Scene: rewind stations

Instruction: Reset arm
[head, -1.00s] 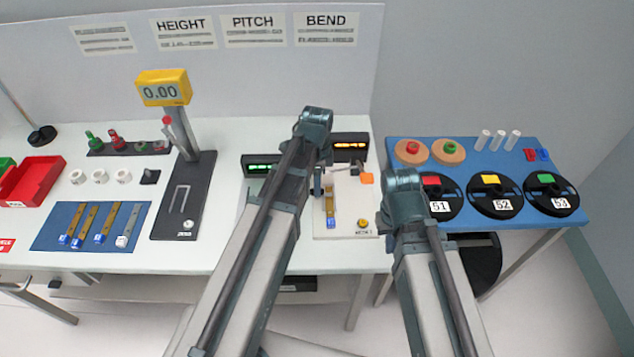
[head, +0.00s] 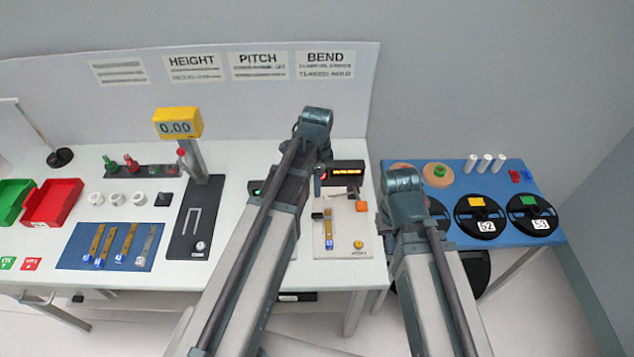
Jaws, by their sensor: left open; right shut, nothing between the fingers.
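My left arm rises from the lower middle, its end with the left gripper (head: 315,122) in front of the bench's right part. The fingers are hard to make out. The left gripper is open; the right one is shut with nothing in it. Neither visibly holds anything.
The white bench (head: 229,262) carries a yellow 0.00 height gauge (head: 176,125), a blue mat (head: 75,251) with several strips, and red (head: 52,202) and green bins. The blue table (head: 455,178) at right holds black reels (head: 482,217) and white pegs. Floor shows at lower right.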

